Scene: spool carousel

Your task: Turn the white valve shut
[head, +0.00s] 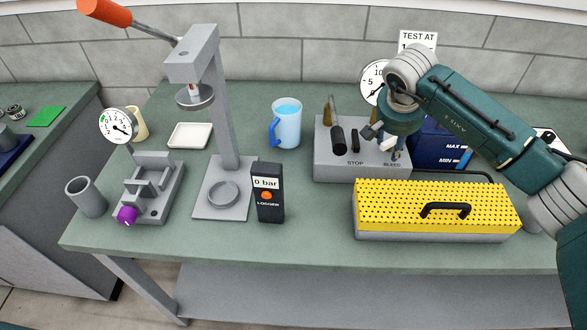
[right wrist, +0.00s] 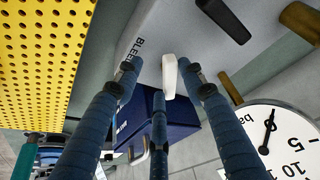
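The white valve (right wrist: 169,76) is a small white lever on the grey block (head: 345,168), beside the word BLEED. In the head view only a small white part of it (head: 387,147) shows beneath my right gripper (head: 385,143). In the right wrist view the fingers of my right gripper (right wrist: 165,85) are spread, with two on either side of the white lever and one below it. I see clear gaps between the fingers and the lever; contact is not visible. My left gripper is not in view.
A black lever (head: 338,141) marked STOP stands left of the valve on the same block. A yellow perforated cover (head: 400,207) with a black handle lies in front. A pressure gauge (head: 372,80) and a dark blue box (head: 432,148) are behind and right. A logger (head: 268,195) reads 0 bar.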

